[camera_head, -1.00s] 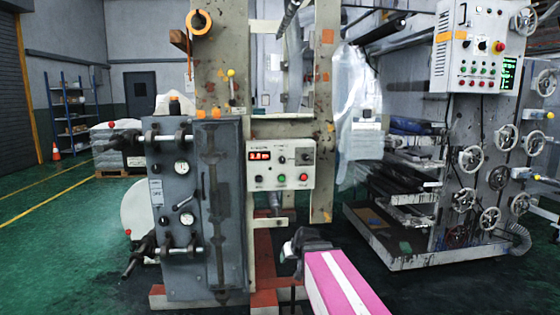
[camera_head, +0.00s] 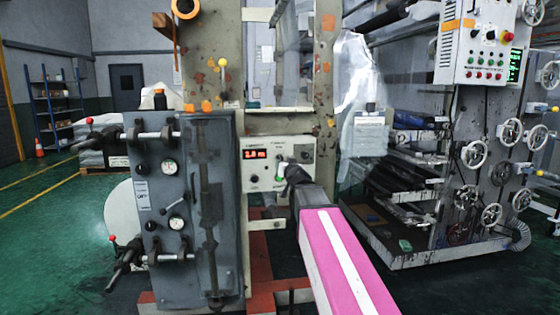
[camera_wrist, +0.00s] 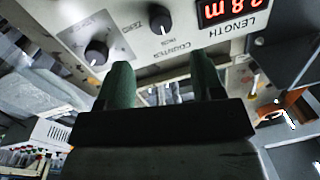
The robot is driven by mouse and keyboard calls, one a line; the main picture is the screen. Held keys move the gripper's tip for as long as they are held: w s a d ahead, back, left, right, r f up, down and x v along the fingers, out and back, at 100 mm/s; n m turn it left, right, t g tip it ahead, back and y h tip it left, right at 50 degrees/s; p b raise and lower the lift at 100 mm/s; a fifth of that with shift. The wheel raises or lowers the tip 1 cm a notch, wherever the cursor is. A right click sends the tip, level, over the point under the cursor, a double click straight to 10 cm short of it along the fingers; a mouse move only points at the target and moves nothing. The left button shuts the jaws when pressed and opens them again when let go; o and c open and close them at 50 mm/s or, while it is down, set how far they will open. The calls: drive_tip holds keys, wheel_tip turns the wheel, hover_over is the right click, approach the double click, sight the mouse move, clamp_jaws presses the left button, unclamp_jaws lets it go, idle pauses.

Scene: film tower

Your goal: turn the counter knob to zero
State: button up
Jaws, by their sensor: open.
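The counter knob (camera_wrist: 160,19) is a black knob with a pale pointer mark on the light control panel (camera_wrist: 135,50). In the upside-down wrist view, "ZERO" is printed to its left and its mark points down toward a small label. A red LENGTH display (camera_wrist: 224,9) sits to its right. My gripper (camera_wrist: 162,78) is open and empty, its two green fingers apart, below the knob in the wrist view and not touching it. In the head view my gripper (camera_head: 286,172) is in front of the panel's right part and hides some of it; the display (camera_head: 256,154) shows.
A second black knob (camera_wrist: 97,52) is on the panel, close to the left finger in the wrist view. A grey cabinet (camera_head: 205,215) with gauges and protruding levers stands left of the panel. Another machine with handwheels (camera_head: 510,132) is at right. Green floor is open at far left.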

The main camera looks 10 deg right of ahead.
sight(281, 159)
drive_tip(key=w, duration=0.9)
drive_tip(key=shift+w+a, duration=0.25)
drive_tip(key=shift+a, duration=0.15)
drive_tip(key=shift+c, duration=0.2)
drive_tip(key=c, duration=0.9)
